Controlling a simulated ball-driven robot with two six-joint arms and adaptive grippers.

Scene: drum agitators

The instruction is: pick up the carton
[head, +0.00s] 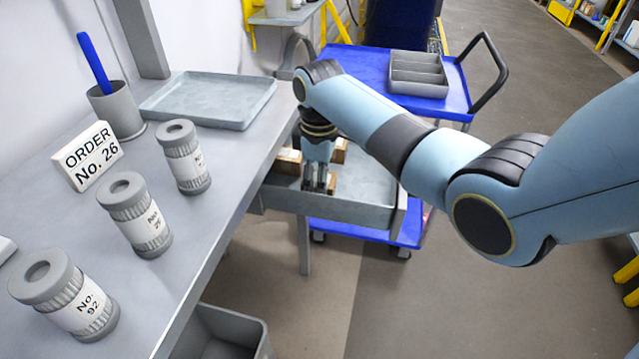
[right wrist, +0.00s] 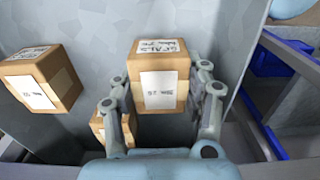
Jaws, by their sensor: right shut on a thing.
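In the head view, my right gripper (head: 316,187) reaches down into a grey drawer-like tray (head: 360,214) at the bench's end, among small brown cartons. In the right wrist view, my right gripper (right wrist: 162,108) is shut on a brown carton (right wrist: 160,75) with white labels on its top and front; a finger lies along each side. Another labelled carton (right wrist: 42,80) is at the left, apart from the gripper. A third carton (right wrist: 98,126) is partly hidden behind the left finger. Whether the held carton touches the tray floor is unclear. My left gripper is out of view.
The grey bench holds several ribbed, labelled cylinders (head: 140,215), an order sign (head: 86,156), a cup with a blue stick (head: 117,108) and an empty shallow tray (head: 208,99). A blue cart (head: 358,62) carrying a divided grey box (head: 418,74) stands behind the arm.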

